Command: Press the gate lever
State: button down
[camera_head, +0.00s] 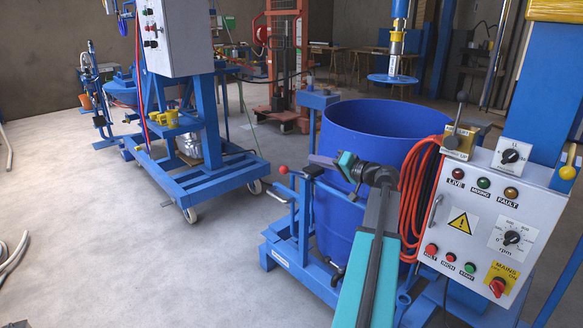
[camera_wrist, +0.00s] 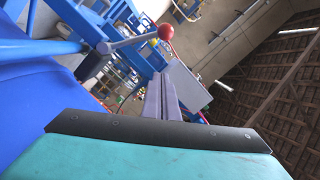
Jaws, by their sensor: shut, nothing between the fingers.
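A lever with a red ball knob (camera_head: 283,170) stands at the front left of the blue drum frame; I take it as the gate lever. In the wrist view its red knob (camera_wrist: 165,32) sits on a thin grey rod. My gripper (camera_head: 313,160) has its purple-grey fingers together and empty, beside the drum wall and just right of the red knob in the head view. In the wrist view the gripper's fingertips (camera_wrist: 174,68) point toward the knob and appear just below it. I see no clear contact; the depth between them is hard to tell.
The blue drum (camera_head: 345,225) stands behind and under my gripper. Orange hoses (camera_head: 415,195) hang between it and the white control panel (camera_head: 485,215). A blue wheeled machine (camera_head: 190,180) stands left, with open floor in front.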

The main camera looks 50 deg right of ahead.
jog(key=w, duration=0.3)
jog(key=w+b, duration=0.1)
jog(key=w, duration=0.2)
jog(key=w+f, duration=0.1)
jog(key=w, duration=0.3)
jog(key=shift+a, duration=0.2)
jog(key=a, duration=0.1)
jog(key=s+a+f, duration=0.1)
jog(key=a+f+b, duration=0.1)
jog(key=shift+s, duration=0.35)
